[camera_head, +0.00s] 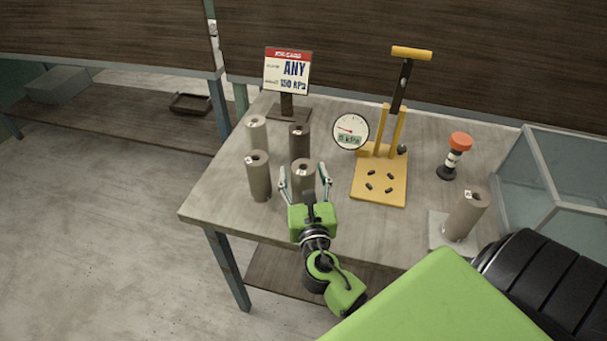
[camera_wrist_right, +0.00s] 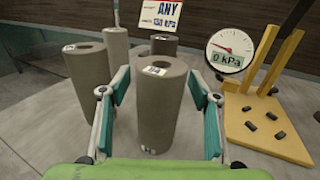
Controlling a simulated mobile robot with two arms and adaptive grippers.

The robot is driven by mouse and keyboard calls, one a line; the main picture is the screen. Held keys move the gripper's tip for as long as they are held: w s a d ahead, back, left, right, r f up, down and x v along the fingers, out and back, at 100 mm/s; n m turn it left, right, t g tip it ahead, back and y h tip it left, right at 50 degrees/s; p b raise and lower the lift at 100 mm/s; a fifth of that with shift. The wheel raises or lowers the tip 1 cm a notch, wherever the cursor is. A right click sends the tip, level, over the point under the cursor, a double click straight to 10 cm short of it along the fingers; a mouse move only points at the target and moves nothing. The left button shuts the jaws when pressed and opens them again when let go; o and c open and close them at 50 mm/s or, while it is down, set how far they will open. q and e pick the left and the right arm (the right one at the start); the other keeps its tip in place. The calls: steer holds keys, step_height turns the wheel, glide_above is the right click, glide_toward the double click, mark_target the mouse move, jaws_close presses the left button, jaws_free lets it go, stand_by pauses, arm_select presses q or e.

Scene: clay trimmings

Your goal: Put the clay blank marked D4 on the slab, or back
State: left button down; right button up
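Several clay blanks with small white tags stand upright on the table: a back left blank (camera_head: 256,133), a darker back right blank (camera_head: 299,141), a front left blank (camera_head: 258,180) and a front right blank (camera_head: 303,180). Another blank (camera_head: 468,215) stands on the pale slab (camera_head: 436,231) at the right. The tags are too small to read, so I cannot tell which is D4. My right gripper (camera_head: 304,171) is open, its fingers either side of the front right blank. In the wrist view, gaps show between that blank (camera_wrist_right: 160,112) and both fingers (camera_wrist_right: 158,92). My left gripper is not in view.
A job card (camera_head: 287,71) reading ANY and 150 kPa stands behind the blanks. A round gauge (camera_head: 350,131) reads 0 kPa in the wrist view. Right of it are a yellow press (camera_head: 380,190), a red-capped tool (camera_head: 458,150) and a glass-sided box (camera_head: 560,175).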

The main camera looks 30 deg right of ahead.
steer(key=shift+r, duration=0.25)
steer(key=b+v, duration=0.3)
steer(key=v, duration=0.9)
steer(key=shift+f, duration=0.1)
